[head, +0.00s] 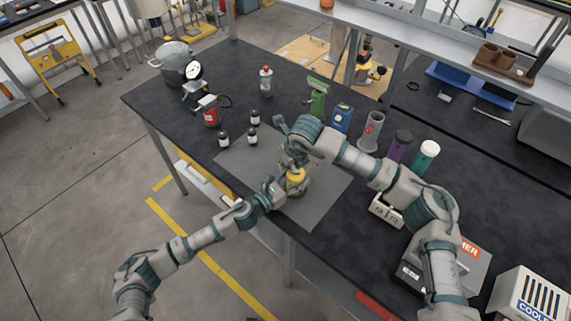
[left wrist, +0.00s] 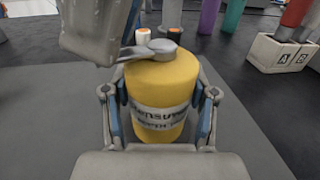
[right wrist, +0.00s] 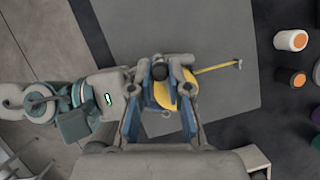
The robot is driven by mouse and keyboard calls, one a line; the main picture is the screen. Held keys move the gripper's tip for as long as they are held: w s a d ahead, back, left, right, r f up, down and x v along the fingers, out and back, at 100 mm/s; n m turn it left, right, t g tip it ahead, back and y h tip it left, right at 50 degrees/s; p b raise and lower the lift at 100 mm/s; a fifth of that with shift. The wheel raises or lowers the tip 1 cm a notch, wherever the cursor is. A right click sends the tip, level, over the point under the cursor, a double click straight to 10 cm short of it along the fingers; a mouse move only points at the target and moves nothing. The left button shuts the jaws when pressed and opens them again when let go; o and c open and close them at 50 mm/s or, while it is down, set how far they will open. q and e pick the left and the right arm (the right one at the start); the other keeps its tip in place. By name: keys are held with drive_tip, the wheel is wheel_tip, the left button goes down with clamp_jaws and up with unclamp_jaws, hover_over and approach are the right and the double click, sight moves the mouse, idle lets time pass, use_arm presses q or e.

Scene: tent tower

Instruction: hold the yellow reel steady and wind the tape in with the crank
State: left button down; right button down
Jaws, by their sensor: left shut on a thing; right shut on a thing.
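The yellow reel (head: 296,177) stands upright on the grey mat (head: 325,185) near the table's front edge. In the left wrist view the reel (left wrist: 158,85) has a pale printed band, and my left gripper (left wrist: 160,118) is shut with a finger on each side of it. The grey crank (left wrist: 140,51) lies across the reel's top. My right gripper (right wrist: 160,75) is above the reel, shut on the dark crank knob (right wrist: 160,73). A short length of yellow tape (right wrist: 216,67) sticks out of the reel, with a metal end hook (right wrist: 239,63).
Small dark bottles (head: 253,136) stand beyond the mat. The mat around the reel is mostly clear.

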drive_tip(key=d+m+g+h, duration=0.3)
drive_tip(key=d+m, duration=0.1)
drive_tip(key=m, duration=1.2)
drive_tip(key=d+m+g+h, duration=0.2)
drive_tip(key=d+m+h, duration=0.1)
drive_tip(key=m, duration=1.2)
drive_tip(key=shift+w+d+m+g+h, duration=0.4)
drive_tip(key=shift+d, duration=0.05)
idle(0.6)
drive_tip(key=c, duration=1.2)
unclamp_jaws()
drive_tip(key=shift+o, duration=0.4)
drive_tip(key=shift+s+a, duration=0.1)
drive_tip(key=shift+a, duration=0.1)
drive_tip(key=shift+a, duration=0.1)
